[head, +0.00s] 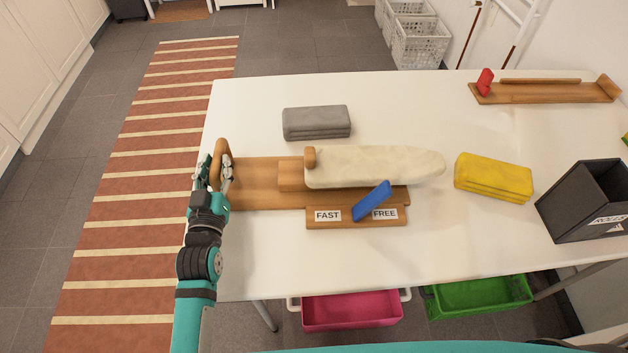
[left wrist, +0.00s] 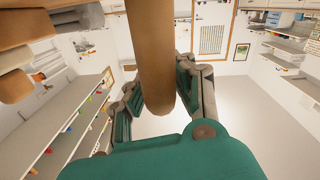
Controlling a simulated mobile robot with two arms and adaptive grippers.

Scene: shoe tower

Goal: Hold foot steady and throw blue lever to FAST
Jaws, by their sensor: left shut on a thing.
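A wooden board (head: 258,195) lies on the white table. A long cream padded form (head: 372,166) rests on its right part and overhangs the board's right end. The blue lever (head: 371,201) sits at the front, slanted with its upper end leaning right. The FAST label (head: 327,215) is left of it and the FREE label (head: 385,213) right, partly overlapped by it. My left gripper (head: 221,177) is shut on the upright wooden handle (head: 223,152) at the board's left end. The left wrist view shows the handle (left wrist: 150,50) between the fingers (left wrist: 160,92). My right gripper is out of view.
A grey folded cloth (head: 316,123) lies behind the board, and a yellow one (head: 493,177) to its right. A dark box (head: 585,205) stands at the right. A wooden rack with a red piece (head: 485,82) is at the back right. The table front is clear.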

